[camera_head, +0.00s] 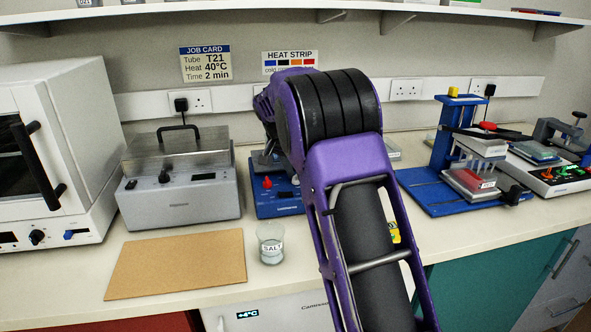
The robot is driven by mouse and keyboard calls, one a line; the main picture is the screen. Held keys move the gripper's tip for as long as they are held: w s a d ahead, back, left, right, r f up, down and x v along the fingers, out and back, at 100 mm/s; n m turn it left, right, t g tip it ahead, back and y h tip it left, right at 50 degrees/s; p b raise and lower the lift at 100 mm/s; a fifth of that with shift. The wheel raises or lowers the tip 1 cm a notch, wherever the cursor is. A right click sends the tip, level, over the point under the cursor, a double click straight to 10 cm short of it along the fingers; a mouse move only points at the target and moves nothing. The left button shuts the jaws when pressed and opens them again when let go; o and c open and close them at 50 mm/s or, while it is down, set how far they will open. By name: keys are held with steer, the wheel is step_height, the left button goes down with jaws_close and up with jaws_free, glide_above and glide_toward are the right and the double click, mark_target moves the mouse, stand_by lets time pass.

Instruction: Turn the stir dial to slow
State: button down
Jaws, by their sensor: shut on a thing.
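A blue bench unit (263,205) stands on the bench behind my arm, with a red knob (267,183) on its front left. It looks like the stirrer, but my arm covers its right part. No dial marked for stirring or slow can be read, and I cannot tell whether the red knob is the stir dial. My purple arm rises from the bottom and bends over in front of the unit. My gripper is hidden behind the arm, so its hold and its contact with any dial do not show.
A grey lidded bath (180,203) and a white oven (62,150) stand left. A brown board (175,264) and a salt beaker (270,243) are near the front edge. A blue stand (430,192) and a white-topped unit (560,180) are right. A shelf (300,8) runs above.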

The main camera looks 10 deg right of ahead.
steer(key=m+g+p, duration=0.1)
steer(key=m+p, duration=0.1)
steer(key=m+g+h+p, duration=0.1)
steer(key=m+p, duration=0.1)
steer(key=m, duration=0.1)
steer(key=shift+w+a+r, duration=0.1)
steer(key=shift+w+r, duration=0.05)
steer(key=shift+m+g+p, duration=0.6)
steer(key=shift+m+p, duration=0.55)
steer(key=shift+m, duration=0.55)
steer(key=shift+f, duration=0.2)
steer(key=c, duration=0.6)
jaws_free()
steer(key=v, duration=1.7)
steer(key=shift+a+r, duration=0.1)
steer(key=shift+r, duration=0.05)
steer(key=shift+w, duration=0.1)
